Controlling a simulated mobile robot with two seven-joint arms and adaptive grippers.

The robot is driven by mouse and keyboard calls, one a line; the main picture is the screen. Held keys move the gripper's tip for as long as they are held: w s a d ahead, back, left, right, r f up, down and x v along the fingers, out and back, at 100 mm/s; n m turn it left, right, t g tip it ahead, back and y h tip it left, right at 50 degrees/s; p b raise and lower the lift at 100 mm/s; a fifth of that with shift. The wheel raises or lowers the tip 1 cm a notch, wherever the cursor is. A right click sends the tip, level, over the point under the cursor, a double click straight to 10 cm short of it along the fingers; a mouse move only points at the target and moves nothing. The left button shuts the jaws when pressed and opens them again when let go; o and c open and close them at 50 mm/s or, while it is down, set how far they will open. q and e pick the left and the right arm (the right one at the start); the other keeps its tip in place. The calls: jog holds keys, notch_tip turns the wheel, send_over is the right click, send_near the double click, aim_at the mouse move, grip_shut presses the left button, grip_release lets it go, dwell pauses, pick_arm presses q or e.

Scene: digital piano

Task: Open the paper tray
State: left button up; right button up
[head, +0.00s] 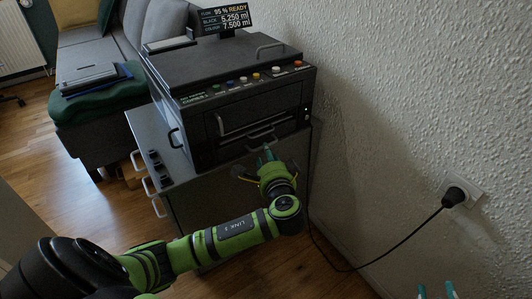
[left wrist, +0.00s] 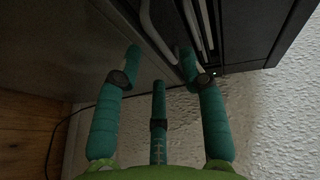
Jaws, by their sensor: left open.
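The black copier (head: 235,95) stands on a cabinet against the wall. Its front has a wide panel with a long bar handle (head: 243,124), and a smaller handle (head: 261,139) sits lower, where the paper tray (head: 232,146) seems to be; it looks closed. My left gripper (head: 268,154) is just below and in front of this lower handle. In the left wrist view its teal fingers (left wrist: 160,58) are spread, with pale curved bars (left wrist: 149,28) just beyond the tips; contact cannot be told. My right gripper (head: 436,291) shows only two separated teal tips at the bottom edge.
The grey cabinet (head: 190,212) under the copier has handles on its left side. A black cable runs to a wall plug (head: 455,196) at the right. The textured wall (head: 400,90) bounds the right side. A grey sofa (head: 150,30) stands behind left; wooden floor lies open at left.

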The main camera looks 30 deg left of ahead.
pick_arm(q)
jog(key=shift+b+x, duration=0.6)
jog(key=shift+x, duration=1.75)
pick_arm(e)
notch_tip(320, 180, up, 8)
jog(key=a+t+y, duration=0.2)
jog(key=t, duration=0.2)
jog(key=shift+w+a+r+n+t+y, duration=0.2)
jog(key=shift+a+n+t+y, duration=0.1)
jog(key=shift+a+n, duration=0.1)
pick_arm(q)
grip_shut()
pick_arm(e)
jog(key=shift+d, duration=0.1)
